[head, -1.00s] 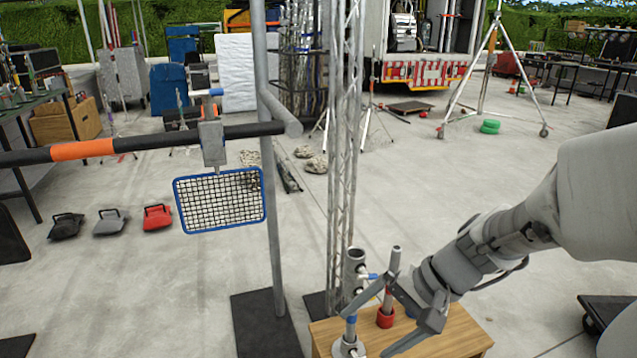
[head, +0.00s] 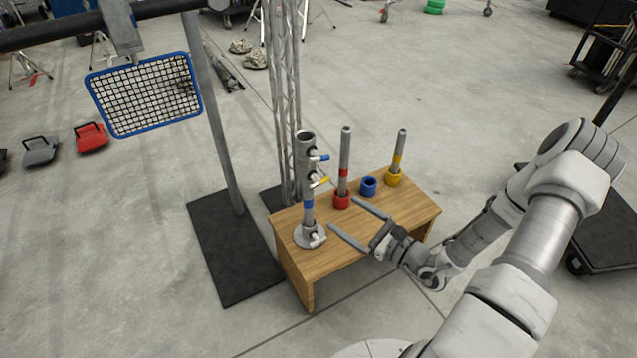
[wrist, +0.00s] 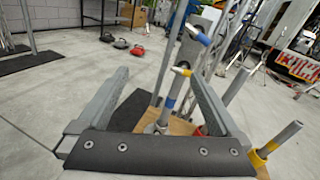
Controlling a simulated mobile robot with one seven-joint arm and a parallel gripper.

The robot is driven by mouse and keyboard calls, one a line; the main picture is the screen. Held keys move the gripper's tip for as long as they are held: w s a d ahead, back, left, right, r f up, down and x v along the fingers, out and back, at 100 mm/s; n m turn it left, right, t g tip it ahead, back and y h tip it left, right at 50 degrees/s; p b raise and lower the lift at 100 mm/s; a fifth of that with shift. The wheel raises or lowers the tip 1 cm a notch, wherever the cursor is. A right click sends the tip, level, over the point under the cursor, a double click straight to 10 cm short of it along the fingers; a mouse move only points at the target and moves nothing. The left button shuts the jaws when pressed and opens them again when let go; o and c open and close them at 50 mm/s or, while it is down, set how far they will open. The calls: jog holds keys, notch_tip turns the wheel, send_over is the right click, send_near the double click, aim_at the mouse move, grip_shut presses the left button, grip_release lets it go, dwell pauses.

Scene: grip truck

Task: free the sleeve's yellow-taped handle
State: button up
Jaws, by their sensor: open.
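The sleeve (head: 305,148) is a grey upright tube on a post with a blue band (head: 308,204) and a round grey base, at the left of a wooden table. Two short handles stick out to its right: a blue-taped one (head: 322,157) and, lower, the yellow-taped handle (head: 322,181). My gripper (head: 342,212) is open and empty, right of the post and lower than the yellow-taped handle in the head view. In the wrist view the yellow-taped handle (wrist: 181,71) shows between the open fingers, close to the right fingertip, apparently beyond it. Contact cannot be told.
The wooden table (head: 345,250) also bears a rod in a red collar (head: 342,201), an empty blue collar (head: 369,188) and a rod in a yellow collar (head: 394,178). A lattice truss (head: 285,100) and a stand holding a blue-framed mesh (head: 145,95) are behind and left.

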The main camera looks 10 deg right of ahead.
aim_at(320, 184)
notch_tip(320, 184, down, 4)
jog(key=d+m+t+h, duration=0.2)
jog(key=d+m+h, duration=0.1)
jog(key=m, duration=0.2)
jog(key=b+x, duration=0.4)
jog(key=x, duration=1.4)
jog(key=shift+w+d+f+b, duration=0.1)
jog(key=shift+d+f+b, duration=0.1)
jog(key=shift+b, duration=0.15)
